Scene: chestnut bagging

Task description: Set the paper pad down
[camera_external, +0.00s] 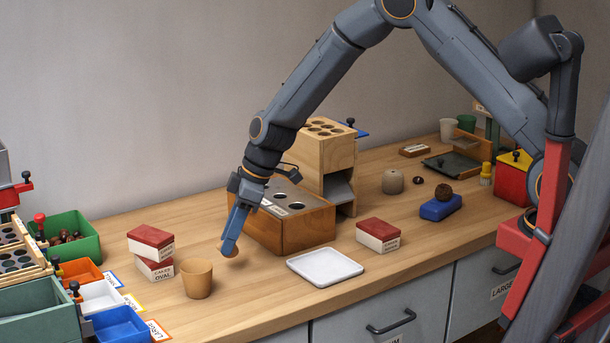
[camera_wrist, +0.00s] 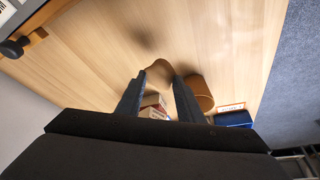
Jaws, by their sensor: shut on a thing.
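My gripper (camera_external: 231,248) points down over the table, left of the wooden box with round holes. It is shut on the paper pad (camera_external: 231,255), a small thin brown piece at the fingertips. In the wrist view the pad (camera_wrist: 159,69) shows as a tan shape between the two dark fingertips (camera_wrist: 158,82). A soft shadow lies on the wood beside it, so the pad appears a little above the table. Its lower edge against the table is too small to judge exactly.
A tan cup (camera_external: 197,279) stands close on the left, behind it two stacked red-and-white boxes (camera_external: 152,252). A wooden box with holes (camera_external: 290,231) stands right of my gripper, and a white square tray (camera_external: 325,267) lies front right. Bare wood surrounds the gripper's tip.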

